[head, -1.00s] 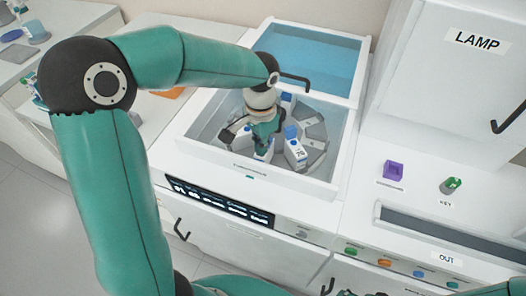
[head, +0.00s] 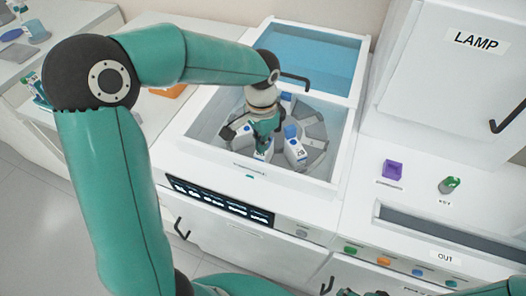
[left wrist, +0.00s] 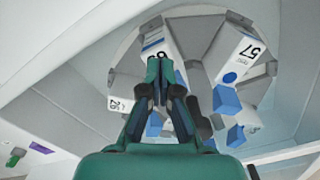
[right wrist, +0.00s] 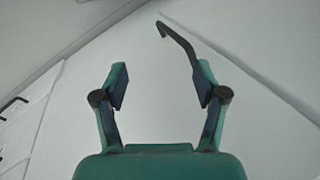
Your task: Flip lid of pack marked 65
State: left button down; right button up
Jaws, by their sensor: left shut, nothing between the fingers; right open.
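My left gripper (head: 262,142) reaches down into the open well of the white machine, its fingers shut and empty. In the left wrist view the closed fingertips (left wrist: 160,72) are over a white pack (left wrist: 153,38) with a blue band; its number is mostly covered by the fingers, with only part of a digit showing. In the head view this pack (head: 263,154) is just below the gripper. I cannot tell whether they touch. My right gripper (right wrist: 161,80) is open and empty, in front of a pale surface.
A pack marked 57 (left wrist: 240,55) with a blue lid stands beside it on the grey carousel (head: 314,128). Another pack (left wrist: 118,105) appears to read 28. The well's white walls (head: 344,150) surround the arm. A dark handle (right wrist: 178,42) is beyond my right fingers.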

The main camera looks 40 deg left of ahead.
pick_arm(q)
jog(key=shift+w+a+r+p, duration=0.1)
jog(key=shift+w+r+p, duration=0.35)
jog(key=shift+r+p, duration=0.4)
dwell(1.3)
jog(key=shift+w+a+r+p, duration=0.15)
jog(key=shift+w+r+p, duration=0.25)
jog(key=shift+w+p, duration=0.25)
dwell(1.5)
jog(key=shift+r, duration=0.15)
jog(key=shift+s+r, duration=0.25)
jog(key=shift+r, duration=0.15)
jog(key=shift+s, duration=0.1)
dwell(0.4)
jog(key=shift+s+d+f+b, duration=0.15)
jog(key=shift+s+b, duration=0.1)
jog(key=shift+s, duration=0.25)
jog(key=shift+s+d+f+b, duration=0.15)
jog(key=shift+s+b, duration=0.1)
jog(key=shift+s, duration=0.2)
jog(key=shift+f, duration=0.1)
